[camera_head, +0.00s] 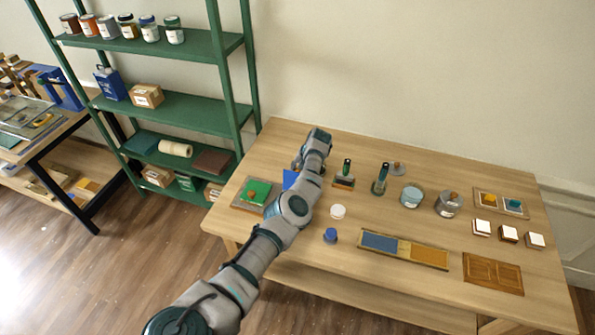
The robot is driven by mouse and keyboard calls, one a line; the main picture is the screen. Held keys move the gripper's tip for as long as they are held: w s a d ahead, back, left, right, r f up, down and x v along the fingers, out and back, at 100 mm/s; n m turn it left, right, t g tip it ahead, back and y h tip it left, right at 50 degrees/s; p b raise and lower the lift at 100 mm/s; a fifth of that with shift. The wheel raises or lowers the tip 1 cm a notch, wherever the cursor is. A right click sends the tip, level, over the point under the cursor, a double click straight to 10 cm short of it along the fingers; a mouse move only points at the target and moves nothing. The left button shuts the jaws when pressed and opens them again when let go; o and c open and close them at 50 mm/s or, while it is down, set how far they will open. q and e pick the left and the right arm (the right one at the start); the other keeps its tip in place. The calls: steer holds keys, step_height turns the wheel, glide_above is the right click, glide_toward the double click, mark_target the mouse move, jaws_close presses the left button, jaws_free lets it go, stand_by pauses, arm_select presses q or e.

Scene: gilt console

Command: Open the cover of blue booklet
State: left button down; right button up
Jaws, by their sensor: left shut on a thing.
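The blue booklet (289,179) is on the wooden table's left part, mostly hidden behind my left arm. Only a small blue patch of it shows, so I cannot tell how far its cover is raised. My left gripper (297,166) is at the booklet's far side, mostly covered by my own wrist. It is shut on the booklet, though its fingertips are hard to make out. My right gripper is not in view.
A grey tray with a green piece (256,193) lies left of the booklet. A stamp (344,174), a white round lid (338,211) and a blue knob (330,235) stand to the right. A blue and ochre panel (404,249) lies in front. Green shelves (170,112) stand behind left.

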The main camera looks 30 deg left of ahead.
arm_select(q)
steer(key=c, duration=1)
jaws_free()
steer(key=shift+d+f, duration=0.15)
steer(key=shift+d, duration=0.05)
steer(key=shift+o, duration=0.5)
steer(key=shift+w, duration=0.15)
steer(key=v, duration=1.2)
steer(key=shift+w+f, duration=0.1)
steer(key=shift+w, duration=0.05)
